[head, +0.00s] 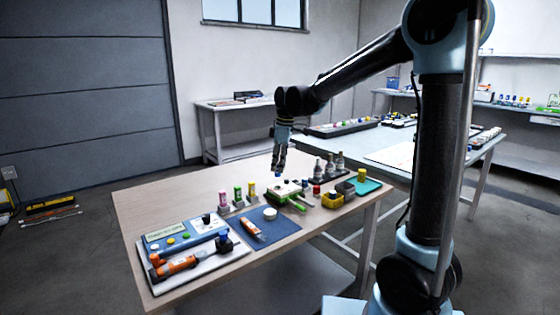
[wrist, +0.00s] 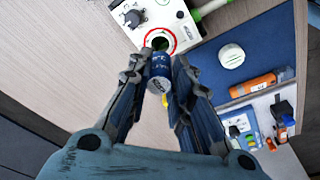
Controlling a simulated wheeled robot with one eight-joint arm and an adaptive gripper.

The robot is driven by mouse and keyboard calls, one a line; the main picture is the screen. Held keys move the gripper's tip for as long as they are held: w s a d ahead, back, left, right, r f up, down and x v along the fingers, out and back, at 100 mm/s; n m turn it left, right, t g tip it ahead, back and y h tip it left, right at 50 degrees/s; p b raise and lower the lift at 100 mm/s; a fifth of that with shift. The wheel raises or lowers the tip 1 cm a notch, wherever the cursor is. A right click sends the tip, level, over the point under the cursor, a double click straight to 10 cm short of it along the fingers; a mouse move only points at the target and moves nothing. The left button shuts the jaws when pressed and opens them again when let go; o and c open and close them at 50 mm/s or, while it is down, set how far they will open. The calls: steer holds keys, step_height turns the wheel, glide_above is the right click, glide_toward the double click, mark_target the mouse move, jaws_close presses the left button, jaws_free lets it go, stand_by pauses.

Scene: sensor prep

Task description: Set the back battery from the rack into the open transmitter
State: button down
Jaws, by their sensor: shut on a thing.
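My gripper (head: 278,172) is shut on a blue battery (wrist: 159,73), and the battery's blue lower end (head: 278,176) shows below the fingertips in the head view. In the wrist view my gripper (wrist: 158,82) holds it just beside the transmitter (wrist: 130,38), a white box with a dark round opening (wrist: 160,42) ringed in red. The battery overlaps the near edge of that opening in the picture; whether it touches cannot be told. In the head view the transmitter (head: 287,187) lies under my gripper. The rack (head: 240,206) holds pink, green and yellow batteries to the left.
A white round cap (head: 270,213) and an orange tool (head: 252,229) lie on a blue mat (head: 275,233). A blue-and-white tester (head: 187,238) stands at the left. Grey bottles (head: 329,167), a yellow bin (head: 332,200) and a teal mat (head: 373,186) are at the right.

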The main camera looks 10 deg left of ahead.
mark_target(279, 176)
steer(key=shift+w+a+f, duration=0.1)
steer(key=shift+w+f, duration=0.05)
steer(key=shift+f, duration=1.9)
steer(key=shift+f, duration=1.2)
stand_by(1.0)
steer(key=c, duration=1.4)
jaws_free()
steer(key=shift+o, duration=0.6)
